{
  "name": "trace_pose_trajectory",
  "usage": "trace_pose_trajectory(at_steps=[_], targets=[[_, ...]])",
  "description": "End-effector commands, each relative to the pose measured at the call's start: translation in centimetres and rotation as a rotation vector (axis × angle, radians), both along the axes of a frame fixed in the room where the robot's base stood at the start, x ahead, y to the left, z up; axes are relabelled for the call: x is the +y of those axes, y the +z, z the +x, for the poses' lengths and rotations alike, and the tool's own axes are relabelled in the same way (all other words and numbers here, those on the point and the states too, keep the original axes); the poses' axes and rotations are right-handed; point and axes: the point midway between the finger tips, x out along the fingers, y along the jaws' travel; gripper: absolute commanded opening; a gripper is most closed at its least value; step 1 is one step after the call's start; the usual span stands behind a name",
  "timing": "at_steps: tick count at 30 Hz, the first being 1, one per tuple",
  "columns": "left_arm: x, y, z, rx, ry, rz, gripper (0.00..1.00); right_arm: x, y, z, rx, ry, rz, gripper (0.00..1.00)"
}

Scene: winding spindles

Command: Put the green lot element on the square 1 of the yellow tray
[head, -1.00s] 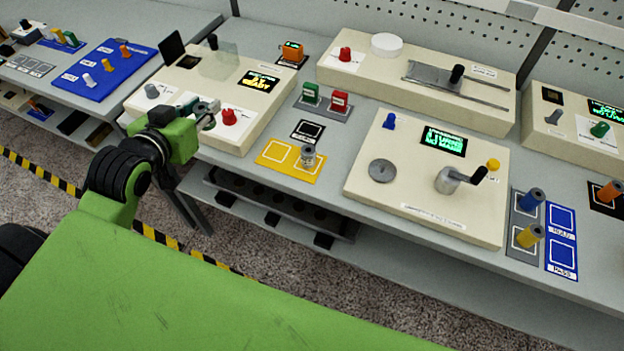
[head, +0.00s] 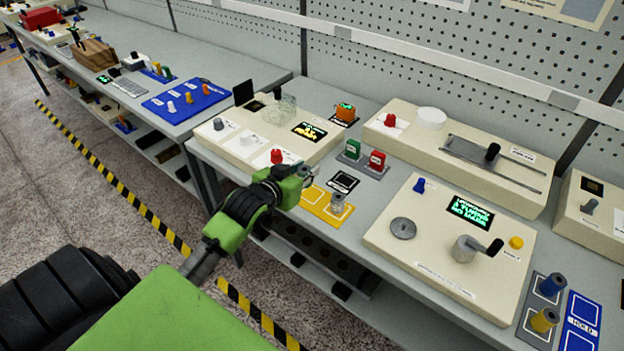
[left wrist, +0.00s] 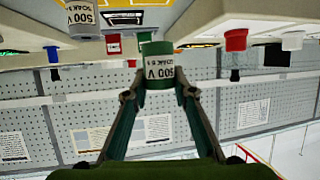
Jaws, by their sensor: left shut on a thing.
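My left gripper (head: 304,172) hangs just beyond the left end of the yellow tray (head: 315,198) in the head view. In the left wrist view its fingers (left wrist: 159,88) are shut on the green lot element (left wrist: 160,72), a short cylinder with a white label reading 500 V SOAK. The arm mostly hides the element in the head view. The tray has two outlined squares; their numbers are too small to read. A grey element (head: 338,201) stands on the right square, and the left square looks empty. The right gripper is out of view.
A cream machine with a red knob (head: 277,156) stands left of the tray. Green (head: 352,149) and red (head: 377,160) blocks stand behind it. A cream crank machine (head: 415,258) lies to the right. The bench's front edge is close to the tray.

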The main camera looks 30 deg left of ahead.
Motion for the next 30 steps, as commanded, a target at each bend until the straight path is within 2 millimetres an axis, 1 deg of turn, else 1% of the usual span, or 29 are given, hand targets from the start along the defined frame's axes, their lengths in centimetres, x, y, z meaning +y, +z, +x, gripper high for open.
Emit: trace_pose_trajectory(at_steps=[1,3,6,11,13,15,19,30], targets=[[0.0,-0.7,0.8,0.0,0.002,-0.002,0.03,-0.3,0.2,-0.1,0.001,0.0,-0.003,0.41],[-0.1,-1.7,1.5,-0.001,0.001,-0.002,0.03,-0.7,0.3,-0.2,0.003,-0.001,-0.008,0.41],[0.0,-2.5,2.3,-0.002,0.001,0.001,0.03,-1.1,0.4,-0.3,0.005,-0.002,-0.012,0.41],[-0.1,-3.3,2.9,-0.002,0.0,0.0,0.03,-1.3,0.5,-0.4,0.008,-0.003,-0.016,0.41],[-0.1,-4.0,3.3,0.0,0.0,-0.001,0.03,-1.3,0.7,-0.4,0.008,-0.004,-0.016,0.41],[-0.1,-5.1,3.1,0.003,0.001,-0.002,0.03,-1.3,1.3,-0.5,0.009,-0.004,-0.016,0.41],[-0.1,-6.4,3.1,-0.001,0.0,0.0,0.03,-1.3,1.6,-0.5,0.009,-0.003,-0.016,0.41],[-0.1,-7.0,3.1,-0.003,0.0,0.0,0.03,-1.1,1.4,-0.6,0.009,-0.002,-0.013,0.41]])
